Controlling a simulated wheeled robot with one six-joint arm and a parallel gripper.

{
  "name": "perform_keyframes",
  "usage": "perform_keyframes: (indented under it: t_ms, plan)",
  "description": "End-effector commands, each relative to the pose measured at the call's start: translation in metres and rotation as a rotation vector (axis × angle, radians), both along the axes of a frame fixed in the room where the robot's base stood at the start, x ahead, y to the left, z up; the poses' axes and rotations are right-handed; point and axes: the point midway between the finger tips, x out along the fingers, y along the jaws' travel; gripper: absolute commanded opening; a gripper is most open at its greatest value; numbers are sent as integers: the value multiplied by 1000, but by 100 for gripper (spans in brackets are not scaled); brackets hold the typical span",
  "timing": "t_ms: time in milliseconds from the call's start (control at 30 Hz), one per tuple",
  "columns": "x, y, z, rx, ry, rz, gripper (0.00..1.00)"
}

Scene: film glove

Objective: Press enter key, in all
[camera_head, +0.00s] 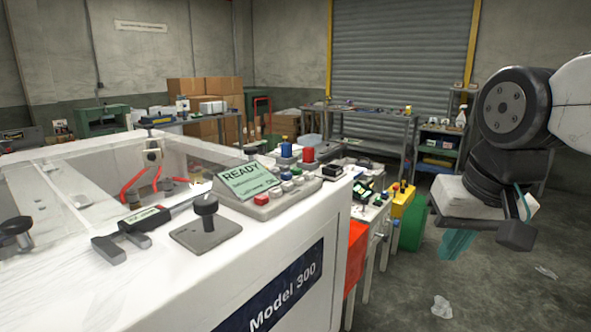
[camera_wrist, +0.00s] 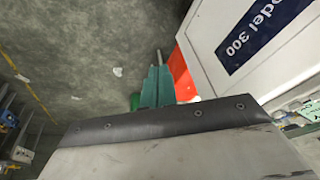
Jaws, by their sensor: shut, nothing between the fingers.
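The control panel (camera_head: 266,207) sits on the corner of the white Model 300 machine (camera_head: 165,285). Its tilted green screen (camera_head: 246,183) reads READY, with smaller text I cannot read. I cannot tell which one is enter. My gripper (camera_head: 457,243) has teal fingers, hangs well to the right of the panel over open floor and touches nothing. In the wrist view, its fingers (camera_wrist: 157,87) are together and empty. Part of the green screen shows at the right edge there (camera_wrist: 309,108).
A black knob on a plate (camera_head: 206,212) and a digital caliper (camera_head: 132,232) lie on the machine top left of the panel. A clear cover stands behind them. A red bin (camera_head: 356,255) and tables stand right of the machine. Floor below my gripper is mostly clear.

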Motion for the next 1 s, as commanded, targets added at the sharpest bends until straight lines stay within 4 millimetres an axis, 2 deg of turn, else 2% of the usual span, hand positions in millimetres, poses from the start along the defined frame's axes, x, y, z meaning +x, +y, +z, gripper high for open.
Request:
perform_keyframes:
  t_ms: [33, 200, 300, 400, 500, 633, 733, 1000]
  plan:
    - [29, 16, 18, 25, -40, -8, 0]
    - [117, 76, 74, 142, -183, -66, 0]
    - [160, 117, 102, 223, -250, -95, 0]
    - [193, 154, 124, 299, -301, -119, 0]
    - [216, 183, 141, 360, -334, -135, 0]
    - [231, 205, 152, 407, -359, -148, 0]
    - [235, 211, 156, 423, -364, -153, 0]
    - [235, 211, 156, 423, -365, -154, 0]
